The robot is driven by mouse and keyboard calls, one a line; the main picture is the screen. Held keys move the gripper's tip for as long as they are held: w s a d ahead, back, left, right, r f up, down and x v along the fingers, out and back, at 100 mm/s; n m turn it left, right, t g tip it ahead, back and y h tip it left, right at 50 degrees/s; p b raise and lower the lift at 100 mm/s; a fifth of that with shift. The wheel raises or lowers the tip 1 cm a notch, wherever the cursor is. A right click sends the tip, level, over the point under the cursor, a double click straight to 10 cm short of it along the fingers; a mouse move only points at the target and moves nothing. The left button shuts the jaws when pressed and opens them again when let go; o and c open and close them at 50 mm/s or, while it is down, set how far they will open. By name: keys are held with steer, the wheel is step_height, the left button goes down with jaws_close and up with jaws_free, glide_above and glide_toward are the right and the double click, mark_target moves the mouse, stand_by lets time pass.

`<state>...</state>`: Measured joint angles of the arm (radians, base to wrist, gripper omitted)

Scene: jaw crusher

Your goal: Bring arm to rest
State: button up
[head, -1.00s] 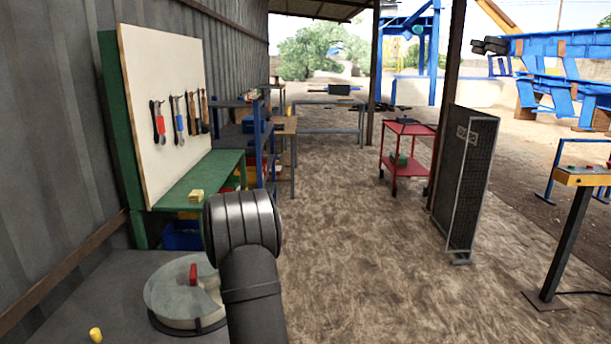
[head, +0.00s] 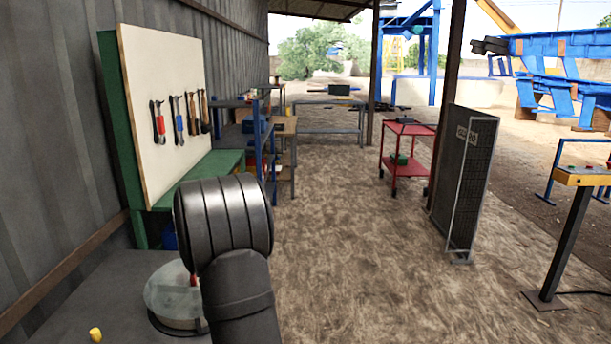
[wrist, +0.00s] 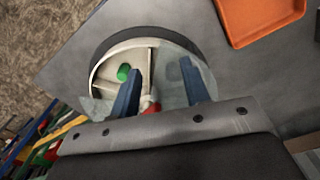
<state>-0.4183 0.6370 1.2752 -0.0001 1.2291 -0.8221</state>
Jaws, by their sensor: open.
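My gripper (wrist: 160,90) shows in the wrist view as two blue fingers held apart, with nothing seen between them but the things below. In the head view only my dark arm shows and the gripper is hidden. Below the fingers is a round container (wrist: 100,82) with a clear lid (wrist: 178,58). The lid sits off to one side, so part of the divided inside shows, with a green piece (wrist: 123,72) in one compartment. A red knob (wrist: 152,108) is partly hidden by a finger. In the head view the container (head: 168,292) is half covered by my arm.
The grey table (head: 95,290) also holds a small yellow piece (head: 95,334). An orange tray (wrist: 262,18) lies beside the container. A green bench (head: 215,165) stands behind. Open dirt floor lies to the right, with a red cart (head: 408,150) and a mesh panel (head: 468,185).

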steer(key=s+a+f, duration=0.1)
steer(key=s+a, duration=0.8)
steer(key=s, duration=0.4)
steer(key=a+f, duration=0.1)
steer(key=a, duration=0.1)
steer(key=s+a+f, duration=0.1)
steer(key=a+f, duration=0.3)
steer(key=a, duration=0.1)
steer(key=shift+s+a, duration=0.1)
steer(key=shift+s, duration=0.3)
steer(key=shift+s+a+f, duration=0.15)
steer(key=shift+a+f, duration=0.15)
steer(key=shift+a, duration=0.3)
steer(key=shift+o, duration=0.2)
